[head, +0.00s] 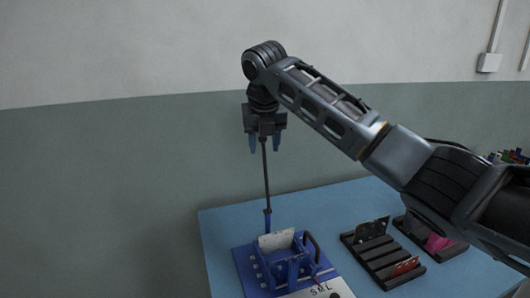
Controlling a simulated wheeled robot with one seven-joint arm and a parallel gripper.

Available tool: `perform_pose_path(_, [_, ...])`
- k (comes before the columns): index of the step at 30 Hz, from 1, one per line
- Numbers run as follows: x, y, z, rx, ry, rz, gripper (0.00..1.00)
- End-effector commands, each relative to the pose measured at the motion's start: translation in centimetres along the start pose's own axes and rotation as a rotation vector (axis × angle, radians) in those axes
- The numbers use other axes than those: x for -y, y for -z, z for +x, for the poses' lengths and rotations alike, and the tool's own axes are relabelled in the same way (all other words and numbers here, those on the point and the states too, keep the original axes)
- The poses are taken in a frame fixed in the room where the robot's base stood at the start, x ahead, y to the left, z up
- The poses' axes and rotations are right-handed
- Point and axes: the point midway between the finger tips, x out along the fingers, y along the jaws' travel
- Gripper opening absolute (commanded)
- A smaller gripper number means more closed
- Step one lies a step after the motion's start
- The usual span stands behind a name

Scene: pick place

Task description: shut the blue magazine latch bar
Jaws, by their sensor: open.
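The blue magazine (258,262) sits on the blue table, with a pale plate standing in it. A dark curved handle-like part (314,246) is at its right side. A thin dark rod (265,180) with a blue lower end (267,221) rises nearly upright at the magazine's back left. I cannot tell for sure whether this rod is the latch bar. My gripper (265,146) points down high above the magazine, its two blue fingers apart. The rod's top appears between or behind the fingers; contact is unclear.
A dark slotted rack (381,262) holding a dark card and a red piece stands right of the magazine. Another rack (420,238) with a pink piece is farther right, partly behind my arm. The blue table (221,228) is bare at the left. A wall stands behind.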

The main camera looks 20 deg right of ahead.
Motion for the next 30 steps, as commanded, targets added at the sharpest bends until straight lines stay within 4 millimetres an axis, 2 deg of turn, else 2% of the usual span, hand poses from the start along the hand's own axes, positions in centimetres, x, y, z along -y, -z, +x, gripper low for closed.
perform_pose_path(3, [0.0,0.1,1.8,-0.002,0.001,-0.001,0.48])
perform_pose_path(9, [0.0,0.1,3.5,-0.001,0.000,0.000,0.48])
perform_pose_path(19, [0.0,0.0,3.9,0.000,-0.001,-0.001,0.47])
perform_pose_path(30, [0.0,0.0,3.8,0.000,-0.001,-0.001,0.12])
